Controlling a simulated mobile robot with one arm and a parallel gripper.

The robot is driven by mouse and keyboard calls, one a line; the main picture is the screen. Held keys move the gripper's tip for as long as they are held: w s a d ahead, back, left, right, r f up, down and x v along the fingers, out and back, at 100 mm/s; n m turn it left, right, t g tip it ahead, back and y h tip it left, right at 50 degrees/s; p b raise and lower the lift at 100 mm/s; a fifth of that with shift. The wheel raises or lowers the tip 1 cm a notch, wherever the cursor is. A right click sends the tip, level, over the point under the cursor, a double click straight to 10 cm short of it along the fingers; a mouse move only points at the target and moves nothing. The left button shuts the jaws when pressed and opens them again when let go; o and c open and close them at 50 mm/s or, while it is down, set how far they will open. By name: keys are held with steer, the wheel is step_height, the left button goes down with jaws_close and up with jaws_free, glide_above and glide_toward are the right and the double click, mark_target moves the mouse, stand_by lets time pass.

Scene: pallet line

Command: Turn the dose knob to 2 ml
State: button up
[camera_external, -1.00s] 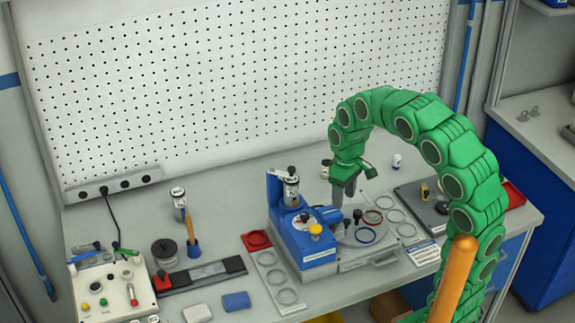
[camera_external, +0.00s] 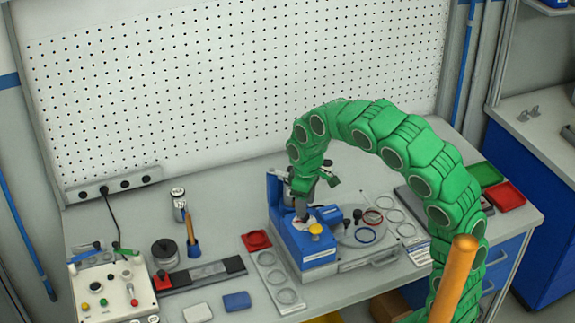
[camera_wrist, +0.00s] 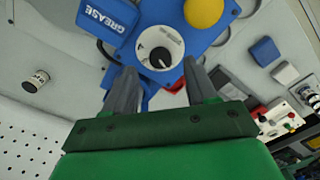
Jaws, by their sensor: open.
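The blue dispenser (camera_external: 318,248) stands mid-bench, and its GREASE label shows in the wrist view. On its top is a white dial plate (camera_wrist: 152,40) with a small dark dose knob (camera_wrist: 160,57). The dial's marks are too small to read. My gripper (camera_external: 302,214) points down over the dispenser's top in the external view. In the wrist view its two grey fingers (camera_wrist: 161,72) are apart, on the left and right of the knob, with nothing between them. I cannot tell how high the tips are above the dial. In the external view the arm hides the knob.
A yellow button (camera_wrist: 203,12) sits close to the dial on the dispenser, also seen in the external view (camera_external: 315,229). Right of the dispenser is a grey plate with rings (camera_external: 365,236). A can (camera_external: 179,205) and a control box (camera_external: 107,290) stand to the left.

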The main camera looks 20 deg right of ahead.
steer(key=shift+f, duration=1.7)
steer(key=shift+c, duration=0.5)
steer(key=c, duration=1)
